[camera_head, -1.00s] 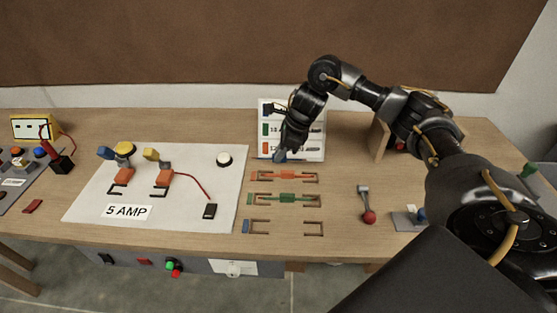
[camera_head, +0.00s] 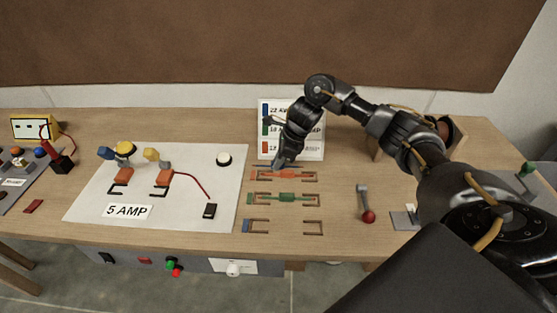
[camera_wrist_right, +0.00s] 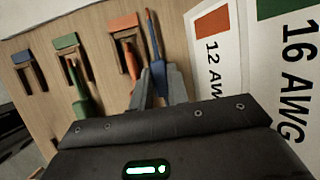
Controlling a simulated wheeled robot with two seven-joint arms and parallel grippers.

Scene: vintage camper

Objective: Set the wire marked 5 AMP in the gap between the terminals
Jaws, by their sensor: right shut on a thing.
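My right gripper (camera_head: 278,165) is at the front foot of the wire chart, just behind the orange wire's rack. In the right wrist view its fingers (camera_wrist_right: 160,88) are shut on a thin blue wire (camera_wrist_right: 156,62), close beside the orange wire (camera_wrist_right: 136,66). The green wire (camera_head: 288,198) lies in its rack; the blue-marked rack (camera_head: 247,226) is empty. The white board (camera_head: 85,208) carries a 5 AMP label (camera_head: 127,211) and two orange terminals (camera_head: 124,174) (camera_head: 163,178) with a bare gap between them. My left gripper is out of view.
The chart (camera_head: 313,151) pairs colours with AWG sizes. A red-knobbed lever (camera_head: 368,216) stands right of the racks. A black switch (camera_head: 210,211) with a red lead and a white button (camera_head: 224,159) sit on the board. A yellow meter (camera_head: 33,127) is far left.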

